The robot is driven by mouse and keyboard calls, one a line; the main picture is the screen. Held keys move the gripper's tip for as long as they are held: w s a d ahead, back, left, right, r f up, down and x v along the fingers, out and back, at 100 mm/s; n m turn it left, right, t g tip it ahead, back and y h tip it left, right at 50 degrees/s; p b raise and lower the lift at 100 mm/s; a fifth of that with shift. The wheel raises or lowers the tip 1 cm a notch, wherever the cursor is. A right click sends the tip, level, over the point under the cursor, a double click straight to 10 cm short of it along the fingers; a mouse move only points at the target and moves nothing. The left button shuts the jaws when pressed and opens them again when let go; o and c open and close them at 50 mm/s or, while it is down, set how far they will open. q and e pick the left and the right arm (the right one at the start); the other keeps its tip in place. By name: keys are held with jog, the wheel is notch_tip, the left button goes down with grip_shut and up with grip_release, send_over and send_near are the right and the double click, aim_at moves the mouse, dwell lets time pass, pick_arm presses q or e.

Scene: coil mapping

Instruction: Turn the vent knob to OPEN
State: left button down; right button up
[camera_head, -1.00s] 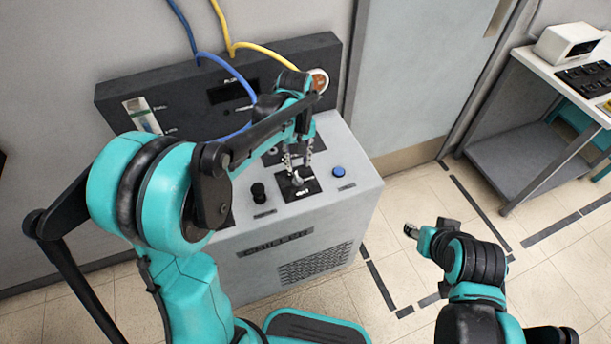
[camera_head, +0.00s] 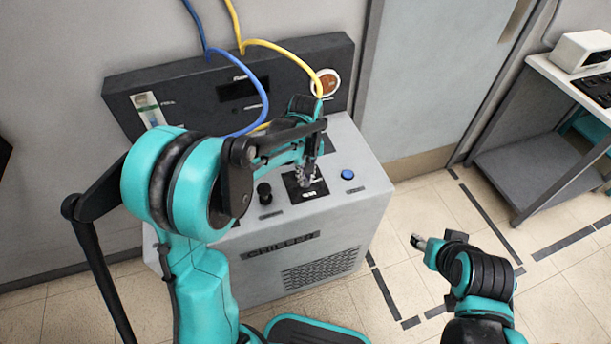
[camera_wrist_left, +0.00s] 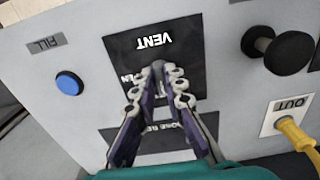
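The vent knob (camera_wrist_left: 158,70) is a small grey lever on a black plate (camera_wrist_left: 190,52) marked VENT, which reads upside down in the left wrist view. My left gripper (camera_wrist_left: 158,84) reaches down over the plate, one finger on each side of the knob. Whether the fingers touch the knob is not clear. In the head view my left gripper (camera_head: 306,178) is low over the same plate (camera_head: 318,190), and its fingers mostly hide the knob. The OPEN lettering is partly covered by a finger. My right gripper (camera_head: 420,241) is over the floor, away from the machine; its fingers are too small to read.
The grey cabinet (camera_head: 350,225) carries a black knob (camera_head: 264,192) left of the plate and a blue button (camera_head: 347,174) right of it. Blue (camera_head: 265,95) and yellow (camera_head: 285,51) hoses run behind my left arm. A side table (camera_head: 535,140) stands at right.

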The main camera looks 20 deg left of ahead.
pick_arm(q)
jog(key=shift+m, duration=0.3)
jog(key=m+p, duration=0.1)
jog(key=m, duration=0.2)
jog(key=shift+m, duration=0.3)
jog(key=m, duration=0.4)
jog(key=shift+a+m+p, duration=0.15)
jog(key=shift+m+p, duration=0.15)
jog(key=shift+p, duration=0.1)
jog(key=m, duration=0.4)
jog(key=m+p, duration=0.1)
jog(key=m, duration=0.4)
jog(key=shift+a, duration=0.1)
jog(key=c, duration=1.6)
grip_release()
